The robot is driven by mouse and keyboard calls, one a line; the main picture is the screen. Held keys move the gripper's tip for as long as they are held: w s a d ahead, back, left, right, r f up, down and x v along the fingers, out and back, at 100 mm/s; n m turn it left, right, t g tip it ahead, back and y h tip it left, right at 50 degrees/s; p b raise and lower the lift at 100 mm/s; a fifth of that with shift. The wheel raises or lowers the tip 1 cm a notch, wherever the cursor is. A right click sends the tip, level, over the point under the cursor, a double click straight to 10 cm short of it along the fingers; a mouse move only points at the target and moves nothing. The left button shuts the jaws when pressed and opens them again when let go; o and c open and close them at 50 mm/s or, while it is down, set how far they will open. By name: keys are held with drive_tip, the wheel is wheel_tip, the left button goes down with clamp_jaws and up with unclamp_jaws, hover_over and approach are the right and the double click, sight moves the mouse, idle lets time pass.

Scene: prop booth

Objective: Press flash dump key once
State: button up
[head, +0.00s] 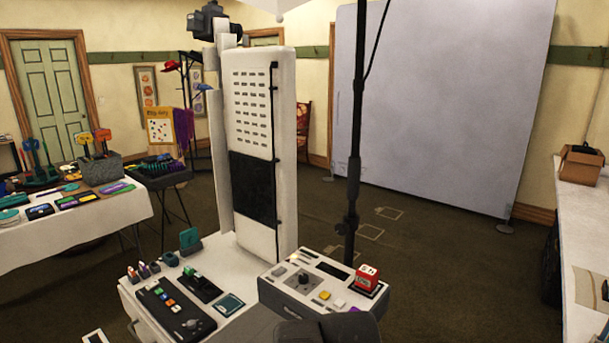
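The labels are too small to read, so I cannot tell which key is the flash dump key. A dark rounded part of my arm covers the box's lower front. My gripper's fingers do not show.
A black panel with coloured buttons (175,312) lies left of the box. A tall white column (265,150) and a black pole (352,190) rise behind. A prop table (80,228) stands left, a white counter (580,240) right. Floor before the grey backdrop (440,110) is open.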

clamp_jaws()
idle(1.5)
